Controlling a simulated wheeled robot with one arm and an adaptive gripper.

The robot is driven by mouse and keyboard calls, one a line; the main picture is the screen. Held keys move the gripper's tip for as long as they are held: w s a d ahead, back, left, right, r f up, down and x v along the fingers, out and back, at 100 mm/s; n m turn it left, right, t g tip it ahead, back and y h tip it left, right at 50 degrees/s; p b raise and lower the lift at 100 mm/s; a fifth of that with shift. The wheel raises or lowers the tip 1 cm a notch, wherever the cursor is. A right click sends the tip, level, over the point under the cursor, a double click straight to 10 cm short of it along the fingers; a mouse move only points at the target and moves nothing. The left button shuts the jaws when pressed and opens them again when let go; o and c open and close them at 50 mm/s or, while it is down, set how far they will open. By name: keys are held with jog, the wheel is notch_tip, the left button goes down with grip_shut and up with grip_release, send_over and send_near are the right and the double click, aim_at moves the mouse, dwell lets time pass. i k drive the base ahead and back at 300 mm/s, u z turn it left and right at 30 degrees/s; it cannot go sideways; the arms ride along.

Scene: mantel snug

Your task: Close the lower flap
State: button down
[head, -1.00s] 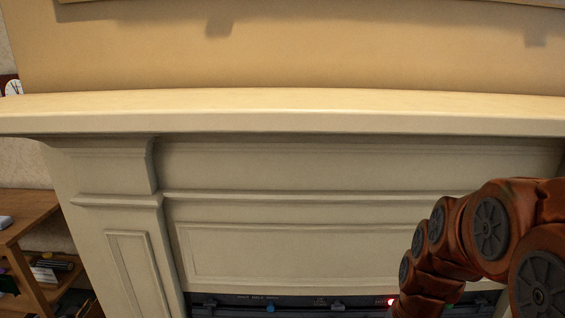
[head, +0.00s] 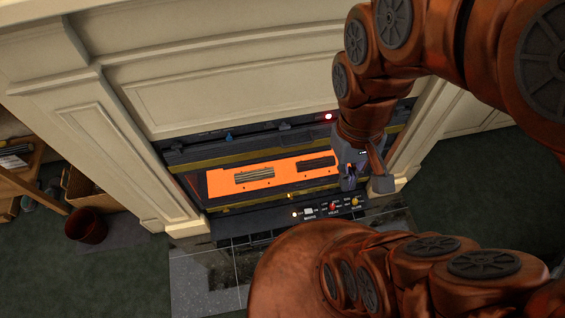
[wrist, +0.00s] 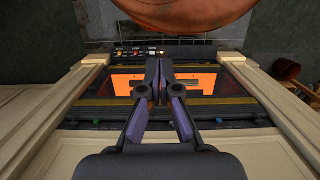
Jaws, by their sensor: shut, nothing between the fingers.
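The heater (head: 190,158) is set in the fireplace opening, with a glowing orange panel (head: 225,184) behind a dark and brass-coloured frame. Below it is a dark strip with a switch, small knobs and labels (head: 318,211); it also shows in the wrist view (wrist: 128,53). I cannot make out for certain which piece is the lower flap or its angle. My gripper (head: 348,186) is at the right end of the heater, just above the control strip. In the wrist view my gripper (wrist: 159,63) is shut and empty, its fingers hiding part of the orange panel.
The cream mantel surround (head: 225,85) frames the heater above and at both sides. A dark tiled hearth (head: 200,278) lies below. A reddish bin (head: 87,226) and wooden shelves (head: 20,165) stand at left. Green carpet (head: 490,185) is clear at right.

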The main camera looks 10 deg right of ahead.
aim_at(270, 219)
jog(key=z, duration=0.5)
jog(key=k, duration=0.75)
jog(key=u, duration=2.1)
jog(key=k, duration=0.65)
jog(key=z, duration=0.3)
jog(key=i, duration=0.5)
jog(key=u, duration=0.05)
